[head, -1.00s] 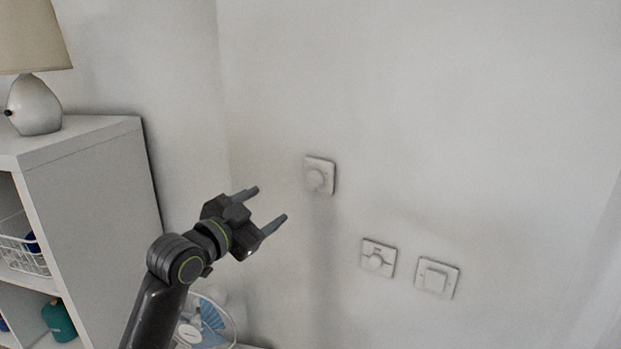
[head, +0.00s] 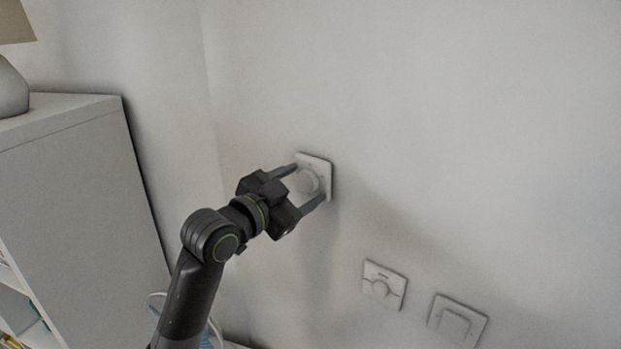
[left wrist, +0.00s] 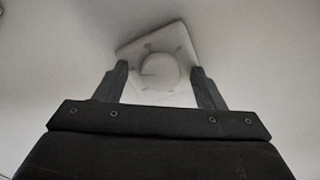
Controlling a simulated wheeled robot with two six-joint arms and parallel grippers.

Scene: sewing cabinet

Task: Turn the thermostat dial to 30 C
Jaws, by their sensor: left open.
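The thermostat dial (head: 307,181) is a pale round knob on a square white wall plate (head: 322,166). In the left wrist view the dial (left wrist: 159,72) sits on a plate (left wrist: 172,37) with several raised marks around it. A thin line shows on the dial's face, but no numbers are readable. My left gripper (head: 309,183) is open at the plate, one finger on each side of the dial. In the left wrist view, gaps show between the dial and both fingers of the gripper (left wrist: 160,68). My right gripper is in neither view.
A white cabinet (head: 80,190) with a lamp (head: 10,90) stands at left. The wall above and right is bare.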

